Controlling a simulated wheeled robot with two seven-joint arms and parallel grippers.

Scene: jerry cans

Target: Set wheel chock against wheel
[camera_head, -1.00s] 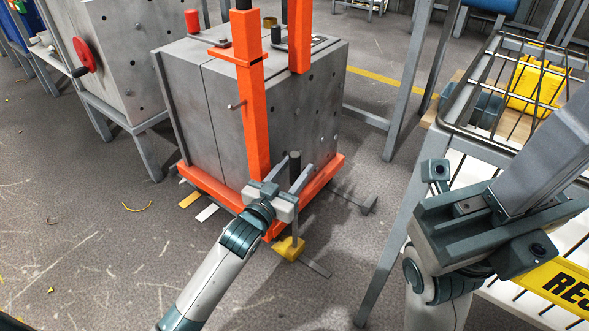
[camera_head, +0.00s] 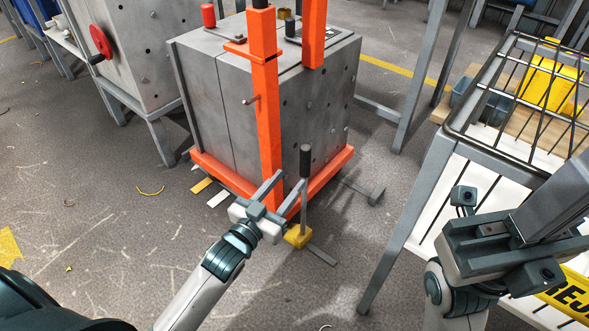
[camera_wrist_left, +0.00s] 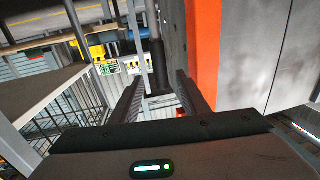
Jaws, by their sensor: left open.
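The yellow wheel chock (camera_head: 298,237) lies on the floor by the front corner of the orange cart base (camera_head: 337,166). Its upright grey rod ends in a black grip (camera_head: 306,160). My left gripper (camera_head: 291,180) is open beside the rod, its fingers spread toward it. In the left wrist view the open fingers (camera_wrist_left: 157,90) show the dark grip (camera_wrist_left: 160,65) beyond and between them; I cannot tell whether they touch it. No wheel is clearly visible under the cart. My right gripper (camera_head: 500,235) is at the right, its jaw opening unclear.
A large grey box (camera_head: 210,100) stands on the orange cart, whose orange post (camera_head: 267,120) rises near my left gripper. A wire-sided table (camera_head: 440,150) stands at the right. Floor at the left is mostly clear. A grey machine (camera_head: 130,60) stands at the back left.

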